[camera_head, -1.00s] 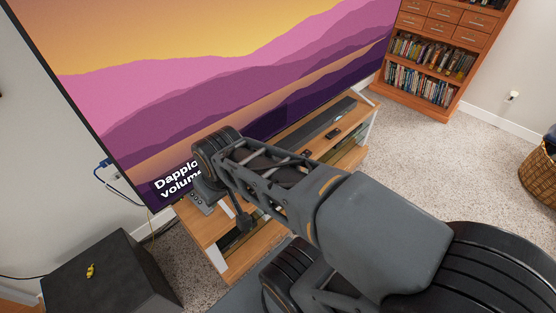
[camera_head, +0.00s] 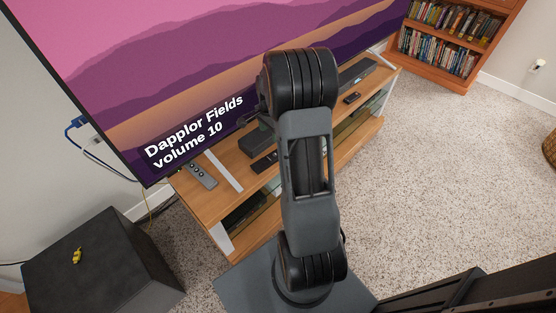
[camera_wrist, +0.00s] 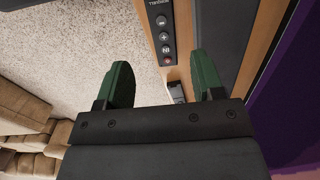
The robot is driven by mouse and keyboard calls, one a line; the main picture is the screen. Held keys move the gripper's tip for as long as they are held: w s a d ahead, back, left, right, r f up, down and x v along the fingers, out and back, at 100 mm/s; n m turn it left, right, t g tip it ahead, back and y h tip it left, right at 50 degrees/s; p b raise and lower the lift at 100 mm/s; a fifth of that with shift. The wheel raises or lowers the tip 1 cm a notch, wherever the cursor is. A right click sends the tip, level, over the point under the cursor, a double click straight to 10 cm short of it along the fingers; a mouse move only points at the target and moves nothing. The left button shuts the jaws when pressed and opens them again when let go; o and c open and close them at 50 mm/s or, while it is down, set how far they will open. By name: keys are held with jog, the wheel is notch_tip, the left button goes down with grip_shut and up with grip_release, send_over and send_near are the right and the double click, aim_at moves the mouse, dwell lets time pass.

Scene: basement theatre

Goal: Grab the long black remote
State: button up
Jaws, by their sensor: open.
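In the head view, a black remote (camera_head: 264,162) lies on the wooden TV stand (camera_head: 217,216), just left of my arm. A smaller-looking black remote (camera_head: 352,98) lies farther right, near the soundbar. In the wrist view, a dark remote (camera_wrist: 163,35) with round buttons lies on the wood, cut off by the top edge. I cannot tell which head-view remote it is. My gripper (camera_wrist: 162,75) is open. The remote's lower end shows just beyond the gap between its green fingers. A small dark object (camera_wrist: 177,92) shows between them.
A grey remote (camera_head: 200,174) lies at the stand's left end, near a black box (camera_head: 257,140). The soundbar (camera_head: 357,72) sits at the right, below the large TV (camera_head: 190,90). A black cube (camera_head: 100,265) stands at the left. Carpet (camera_head: 450,150) is clear at the right.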

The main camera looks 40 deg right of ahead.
aim_at(273, 156)
jog(key=f+b, duration=0.1)
jog(key=f, duration=0.8)
jog(key=f+b, duration=0.1)
jog(key=f, duration=0.4)
jog(key=shift+d+f+b, duration=0.15)
jog(key=shift+d+b, duration=0.15)
jog(key=c, duration=0.7)
